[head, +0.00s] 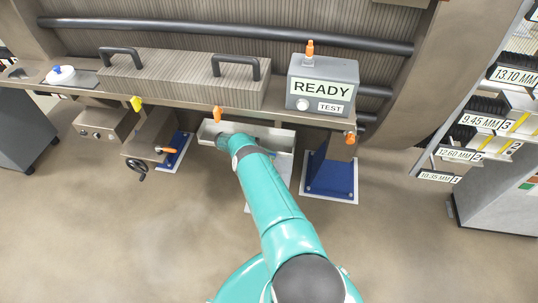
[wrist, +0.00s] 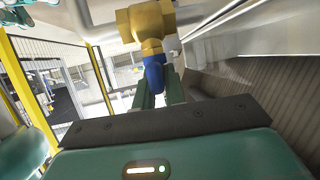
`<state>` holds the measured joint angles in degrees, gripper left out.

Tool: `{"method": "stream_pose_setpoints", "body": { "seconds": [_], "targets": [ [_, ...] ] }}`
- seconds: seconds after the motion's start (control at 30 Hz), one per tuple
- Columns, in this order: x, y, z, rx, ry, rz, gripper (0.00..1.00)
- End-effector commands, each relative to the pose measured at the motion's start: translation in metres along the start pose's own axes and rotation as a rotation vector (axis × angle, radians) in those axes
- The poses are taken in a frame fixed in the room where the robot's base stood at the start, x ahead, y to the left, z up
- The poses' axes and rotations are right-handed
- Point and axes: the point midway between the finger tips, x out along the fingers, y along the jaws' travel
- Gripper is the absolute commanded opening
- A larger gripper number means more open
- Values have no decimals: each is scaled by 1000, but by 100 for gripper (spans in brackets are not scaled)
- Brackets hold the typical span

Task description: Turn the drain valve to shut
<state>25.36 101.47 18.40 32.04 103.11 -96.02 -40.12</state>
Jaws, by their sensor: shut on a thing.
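The drain valve has a brass body (wrist: 146,24) at the top middle of the wrist view, with a blue handle (wrist: 154,72) pointing toward me. My gripper (wrist: 158,88) is shut on the blue handle, with one green finger on each side of it. In the head view my teal arm reaches forward to the metal tray (head: 280,139) under the bench edge. The valve and my fingertips cannot be made out there.
The bench carries a ribbed cover with two black handles (head: 190,78) and a READY test box (head: 322,85). Orange and yellow tags or levers (head: 217,114) hang along its front edge. A blue foot plate (head: 331,178) stands right of the tray. Open floor lies in front.

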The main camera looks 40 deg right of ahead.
Motion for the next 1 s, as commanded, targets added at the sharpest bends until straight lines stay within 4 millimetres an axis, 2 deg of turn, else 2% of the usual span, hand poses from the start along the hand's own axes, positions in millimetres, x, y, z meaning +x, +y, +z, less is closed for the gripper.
{"method": "stream_pose_setpoints", "body": {
  "seconds": [0.67,0.7,0.8,1.0],
  "targets": [
    [1,0,-1,13,5,34,0],
    [1,0,-1,13,5,34,18],
    [1,0,-1,13,4,33,34],
    [1,0,0,13,3,32,34]
  ]
}}
